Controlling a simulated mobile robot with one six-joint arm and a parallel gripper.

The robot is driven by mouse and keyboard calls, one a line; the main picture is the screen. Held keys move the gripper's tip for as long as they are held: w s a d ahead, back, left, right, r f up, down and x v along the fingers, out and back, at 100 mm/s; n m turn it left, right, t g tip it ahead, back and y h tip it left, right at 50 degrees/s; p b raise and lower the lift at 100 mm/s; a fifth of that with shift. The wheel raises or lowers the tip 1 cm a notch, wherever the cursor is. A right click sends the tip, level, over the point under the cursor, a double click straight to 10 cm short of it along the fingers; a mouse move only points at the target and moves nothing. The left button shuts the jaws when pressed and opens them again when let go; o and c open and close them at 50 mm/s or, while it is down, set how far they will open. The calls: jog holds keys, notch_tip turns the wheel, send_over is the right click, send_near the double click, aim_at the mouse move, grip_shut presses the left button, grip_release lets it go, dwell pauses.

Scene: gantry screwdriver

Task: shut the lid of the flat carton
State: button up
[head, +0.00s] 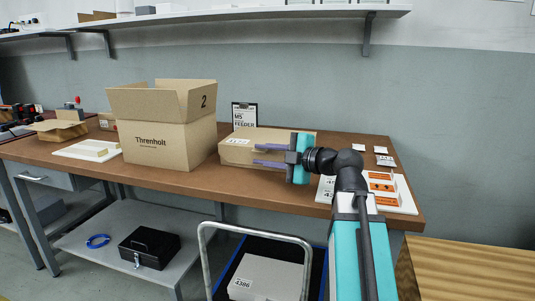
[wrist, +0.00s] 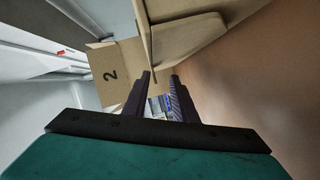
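The flat carton (head: 233,155) is a low tan cardboard box with a white label, on the bench behind my gripper. Its top looks low and almost level in the head view, but I cannot tell whether the lid is fully shut. In the wrist view cardboard with a round-cornered flap (wrist: 188,42), which looks like part of this carton, stands close beyond the fingers. My gripper (head: 254,155) has its two dark purple fingers apart with nothing held between them; they point left across the carton's front. In the wrist view the fingers (wrist: 160,80) are also apart. The arm hides the carton's right end.
A tall open carton marked Threnholt (head: 165,145) stands left of the flat carton; its "2" flap shows in the wrist view (wrist: 112,75). A clipboard sign (head: 244,114) stands behind. A white board with orange labels (head: 400,194) lies at right. A trolley (head: 265,277) stands below the front edge.

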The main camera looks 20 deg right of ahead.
jog(key=shift+s+d+r+p, duration=0.1)
jog(key=shift+s+d+p, duration=0.2)
jog(key=shift+s+d, duration=0.2)
jog(key=b+v, duration=0.1)
jog(key=v, duration=0.9)
jog(key=shift+s, duration=0.1)
jog(key=shift+b+v, duration=0.4)
jog(key=shift+v, duration=0.7)
jog(key=shift+s+a, duration=0.1)
